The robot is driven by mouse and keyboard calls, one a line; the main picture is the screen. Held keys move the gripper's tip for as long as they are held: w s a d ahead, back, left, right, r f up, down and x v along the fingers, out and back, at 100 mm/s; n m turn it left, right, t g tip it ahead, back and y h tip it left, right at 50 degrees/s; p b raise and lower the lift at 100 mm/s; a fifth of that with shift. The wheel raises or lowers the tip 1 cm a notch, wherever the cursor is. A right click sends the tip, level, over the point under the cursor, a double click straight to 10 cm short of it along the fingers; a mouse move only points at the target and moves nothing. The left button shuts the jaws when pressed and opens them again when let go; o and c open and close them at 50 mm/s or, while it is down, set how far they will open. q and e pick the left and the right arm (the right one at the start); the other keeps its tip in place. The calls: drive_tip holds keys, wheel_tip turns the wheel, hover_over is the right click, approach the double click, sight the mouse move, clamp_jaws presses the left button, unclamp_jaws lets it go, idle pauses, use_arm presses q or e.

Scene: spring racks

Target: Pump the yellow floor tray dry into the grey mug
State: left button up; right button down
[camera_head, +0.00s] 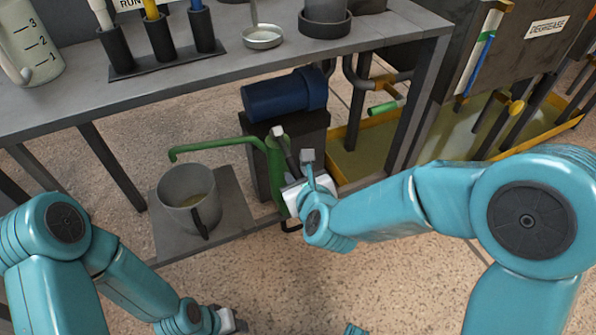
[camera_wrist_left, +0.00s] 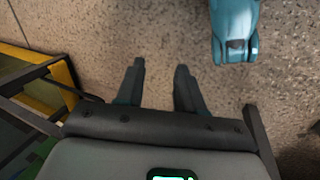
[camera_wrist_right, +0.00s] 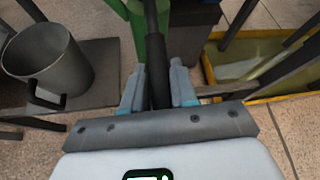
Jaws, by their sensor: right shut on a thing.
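The yellow floor tray (camera_head: 335,160) lies under the racks at right and holds greenish liquid; its yellow rim also shows in the right wrist view (camera_wrist_right: 208,72). The grey mug (camera_head: 177,213) stands upright on a grey plate at left, with a little yellowish liquid inside. A green hand pump (camera_head: 273,165) stands between them, and its long spout (camera_head: 215,143) reaches left over the mug. My right gripper (camera_head: 300,172) is shut on the pump's black handle (camera_wrist_right: 153,50). My left gripper (camera_wrist_left: 160,75) is open and empty, low over the floor.
A workbench (camera_head: 330,48) spans above the pump and mug, its legs close around. A blue motor-like cylinder (camera_head: 285,95) sits on a dark block behind the pump. A measuring jug (camera_head: 28,45) stands on the bench. The speckled floor in front is clear.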

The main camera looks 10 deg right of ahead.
sight(295, 164)
wheel_tip(295, 164, up, 4)
drive_tip(key=g+p, duration=0.2)
drive_tip(key=p, duration=0.4)
drive_tip(key=shift+s+f+h, duration=0.1)
drive_tip(key=shift+s+h, duration=0.05)
drive_tip(key=shift+h, duration=0.15)
drive_tip(key=r+g+p, duration=0.1)
drive_tip(key=p, duration=0.5)
drive_tip(key=r+g+p, duration=0.1)
drive_tip(key=g+p, duration=0.1)
drive_tip(key=p, duration=0.5)
drive_tip(key=r+g+h+p, duration=0.1)
drive_tip(key=r+p, duration=0.1)
drive_tip(key=p, duration=0.5)
drive_tip(key=shift+w+r, duration=0.1)
drive_tip(key=shift+w, duration=0.2)
drive_tip(key=shift+w+g+p, duration=0.15)
drive_tip(key=shift+g+p, duration=0.25)
drive_tip(key=shift+p, duration=0.45)
drive_tip(key=c, duration=1)
unclamp_jaws()
drive_tip(key=shift+a, duration=0.1)
drive_tip(key=p+v, duration=0.1)
drive_tip(key=v, duration=0.4)
drive_tip(key=p+v, duration=0.1)
drive_tip(key=v, duration=0.4)
drive_tip(key=p+v, duration=0.1)
drive_tip(key=v, duration=0.5)
drive_tip(key=shift+a, duration=0.15)
